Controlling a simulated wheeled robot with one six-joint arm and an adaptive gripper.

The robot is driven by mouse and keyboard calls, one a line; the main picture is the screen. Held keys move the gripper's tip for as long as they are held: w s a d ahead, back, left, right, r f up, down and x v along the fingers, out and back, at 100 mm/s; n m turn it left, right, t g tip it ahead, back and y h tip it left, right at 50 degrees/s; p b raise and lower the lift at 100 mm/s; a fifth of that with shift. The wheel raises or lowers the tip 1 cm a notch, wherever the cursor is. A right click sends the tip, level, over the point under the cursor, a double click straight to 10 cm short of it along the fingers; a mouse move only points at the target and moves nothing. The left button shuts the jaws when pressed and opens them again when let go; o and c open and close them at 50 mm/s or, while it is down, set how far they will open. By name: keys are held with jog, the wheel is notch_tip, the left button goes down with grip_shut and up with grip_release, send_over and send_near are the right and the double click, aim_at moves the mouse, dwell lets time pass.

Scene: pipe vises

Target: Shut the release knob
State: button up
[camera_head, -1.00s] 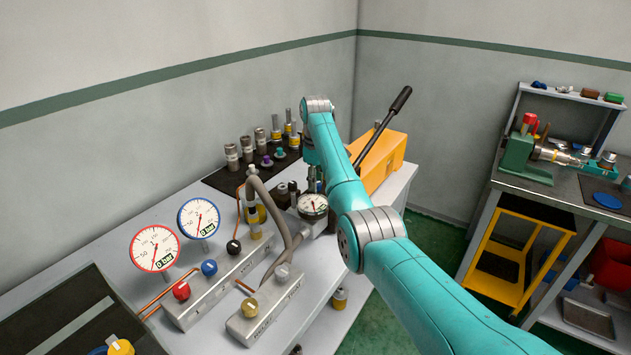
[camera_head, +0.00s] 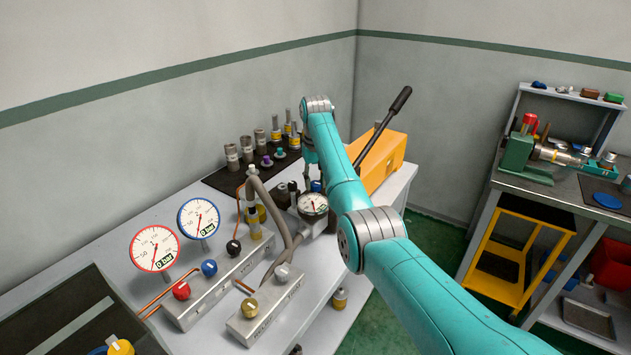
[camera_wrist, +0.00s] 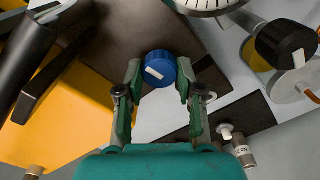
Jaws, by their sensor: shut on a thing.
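The blue knob (camera_wrist: 160,70) has a white bar marking on its face and sits between my fingertips in the wrist view. It also shows in the head view as a small blue spot (camera_head: 316,186) beside the arm, behind the dial gauge. My gripper (camera_wrist: 159,72) is closed on the knob, one finger on each side. The white bar lies at a slant in the wrist view.
A yellow pump (camera_head: 388,158) with a black lever (camera_head: 385,125) stands close to the right of the gripper. The dial gauge (camera_head: 313,204) is just in front. A hose (camera_head: 286,225), manifold blocks and two larger gauges stand to the left.

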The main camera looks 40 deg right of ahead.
aim_at(316, 183)
jog(key=shift+m, duration=1)
jog(key=o, duration=1.1)
jog(key=shift+o, duration=0.2)
jog(key=shift+r, duration=0.1)
notch_tip(316, 183, up, 7)
jog(key=shift+r, duration=0.1)
